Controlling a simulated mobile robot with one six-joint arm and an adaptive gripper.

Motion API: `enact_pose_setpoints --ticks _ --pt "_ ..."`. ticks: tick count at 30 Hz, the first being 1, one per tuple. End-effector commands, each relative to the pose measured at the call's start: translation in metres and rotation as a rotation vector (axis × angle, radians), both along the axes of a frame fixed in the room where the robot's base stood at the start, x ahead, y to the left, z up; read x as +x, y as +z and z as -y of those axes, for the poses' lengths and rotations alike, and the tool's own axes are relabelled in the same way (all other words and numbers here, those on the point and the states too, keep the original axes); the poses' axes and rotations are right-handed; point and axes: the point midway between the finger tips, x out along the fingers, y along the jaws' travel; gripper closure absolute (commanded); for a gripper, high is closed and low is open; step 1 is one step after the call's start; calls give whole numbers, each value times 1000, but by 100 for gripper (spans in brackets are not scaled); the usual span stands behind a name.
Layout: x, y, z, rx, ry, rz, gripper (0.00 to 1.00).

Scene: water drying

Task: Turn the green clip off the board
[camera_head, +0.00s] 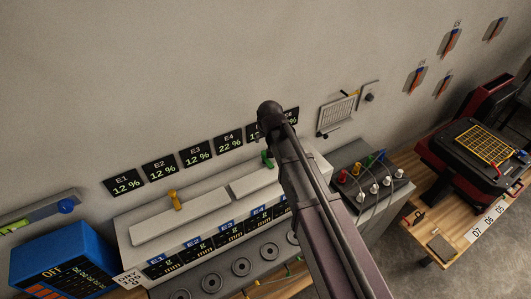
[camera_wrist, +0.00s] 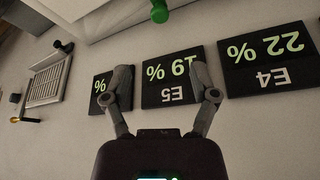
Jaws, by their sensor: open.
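The green clip (camera_head: 267,158) stands at the right white board (camera_head: 254,182) on top of the long grey machine, just left of my arm in the head view. In the head view my arm hides most of the gripper and part of the board.
Percentage signs (camera_head: 195,153) line the wall close behind. A dark box with coloured knobs (camera_head: 362,180) stands right of my arm. A blue device (camera_head: 62,257) is at far left.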

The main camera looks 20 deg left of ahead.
Motion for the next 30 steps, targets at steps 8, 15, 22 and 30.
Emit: enact_pose_setpoints --ticks 8,15,22,30 --pt "5 -16 -3 0 0 0 24" --pt "12 -35 -7 0 1 0 24" --pt "18 -52 -10 0 1 0 24" --pt "26 -73 -14 0 1 0 24"
